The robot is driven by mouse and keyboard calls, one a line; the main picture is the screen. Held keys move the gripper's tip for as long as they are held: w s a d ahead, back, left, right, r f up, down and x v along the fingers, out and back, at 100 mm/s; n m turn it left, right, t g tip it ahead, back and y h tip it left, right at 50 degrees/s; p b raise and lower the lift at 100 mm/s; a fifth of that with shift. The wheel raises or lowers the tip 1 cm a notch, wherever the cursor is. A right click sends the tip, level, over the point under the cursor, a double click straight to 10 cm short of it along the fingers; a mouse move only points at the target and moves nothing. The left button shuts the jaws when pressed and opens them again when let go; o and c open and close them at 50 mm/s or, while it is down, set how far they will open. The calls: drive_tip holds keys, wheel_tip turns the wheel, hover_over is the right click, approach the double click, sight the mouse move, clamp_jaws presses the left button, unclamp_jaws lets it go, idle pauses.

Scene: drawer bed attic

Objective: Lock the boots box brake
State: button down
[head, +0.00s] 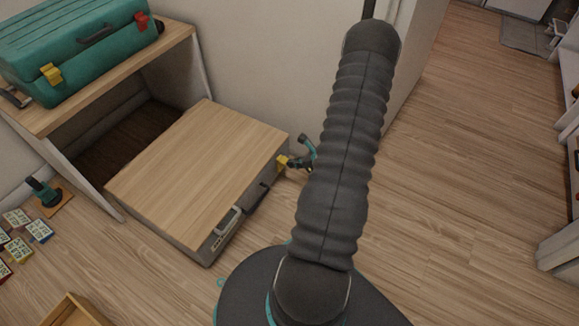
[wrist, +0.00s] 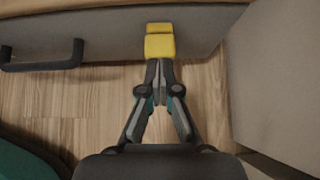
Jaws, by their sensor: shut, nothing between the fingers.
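The box (head: 200,165) is a low drawer with a pale wooden lid, pulled out from under a bench. A yellow brake tab (head: 283,161) sits at the far right corner of its front; it also shows in the wrist view (wrist: 159,46) as two yellow blocks, one behind the other. My gripper (head: 292,161) is at that corner. In the wrist view my gripper (wrist: 158,66) is shut and empty, its fingertips right at the near edge of the yellow tab. I cannot tell whether they touch it.
A dark handle (wrist: 45,55) and a light grey handle (head: 228,220) are on the box front. A wall stands close on the right in the wrist view. A teal case (head: 75,45) lies on the bench. Cards and a small tool lie on the left floor.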

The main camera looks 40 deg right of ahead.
drive_tip(key=shift+d+r, duration=0.1)
drive_tip(key=shift+r, duration=0.15)
idle(0.3)
drive_tip(key=shift+r+p, duration=0.35)
drive_tip(key=shift+r, duration=0.3)
drive_tip(key=f+p+v, duration=0.1)
drive_tip(key=v, duration=1.2)
drive_tip(key=shift+s, duration=0.35)
